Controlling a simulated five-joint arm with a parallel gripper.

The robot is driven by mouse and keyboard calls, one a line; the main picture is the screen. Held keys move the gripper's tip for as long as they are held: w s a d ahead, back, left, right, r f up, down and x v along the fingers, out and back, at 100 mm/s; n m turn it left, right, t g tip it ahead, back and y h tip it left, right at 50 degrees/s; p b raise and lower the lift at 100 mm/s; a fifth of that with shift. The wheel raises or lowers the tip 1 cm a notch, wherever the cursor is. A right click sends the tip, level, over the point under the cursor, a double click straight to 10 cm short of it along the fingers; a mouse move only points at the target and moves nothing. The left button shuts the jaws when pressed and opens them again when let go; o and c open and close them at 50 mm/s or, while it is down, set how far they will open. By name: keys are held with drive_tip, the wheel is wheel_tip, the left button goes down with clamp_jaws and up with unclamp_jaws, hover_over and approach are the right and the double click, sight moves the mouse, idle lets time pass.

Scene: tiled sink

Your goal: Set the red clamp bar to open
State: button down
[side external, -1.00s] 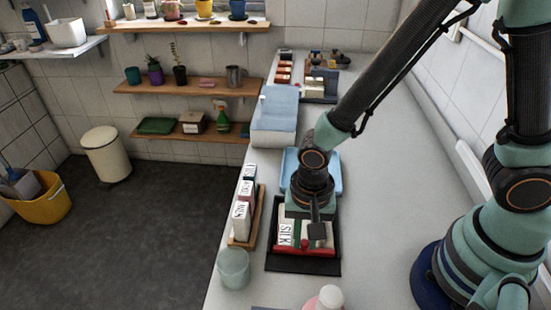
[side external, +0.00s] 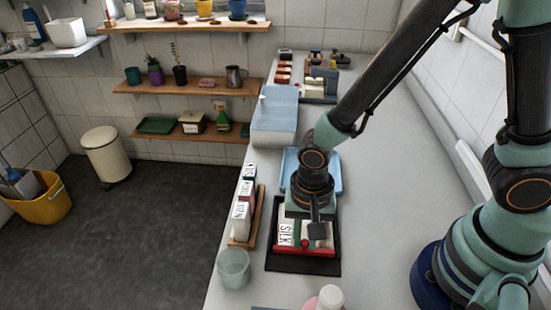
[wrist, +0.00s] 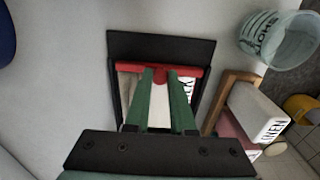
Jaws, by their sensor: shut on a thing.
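The red clamp bar (wrist: 196,70) runs across the black tray-like frame (wrist: 181,48) near its far end in the wrist view. In the side view the red bar (side external: 292,250) lies across the black frame (side external: 305,267), near its front edge. My gripper (wrist: 160,72) is shut on the bar near its middle, its green fingers reaching over the frame. My gripper (side external: 319,229) partly hides the bar in the side view. A pale box marked SILK (side external: 286,233) lies in the frame beside the bar. The bar's hinge or latch is hidden.
A wooden rack (side external: 240,241) with labelled boxes and a clear tumbler (side external: 233,268) stand left of the frame. A blue tray (side external: 337,170) lies behind. A white-capped bottle (side external: 329,298) stands in front. The counter to the right (side external: 385,200) is clear.

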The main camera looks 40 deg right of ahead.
drive_tip(key=shift+s+a, duration=1.2)
drive_tip(key=c, duration=0.8)
unclamp_jaws()
drive_tip(key=shift+o, duration=0.2)
wheel_tip(320, 180, up, 12)
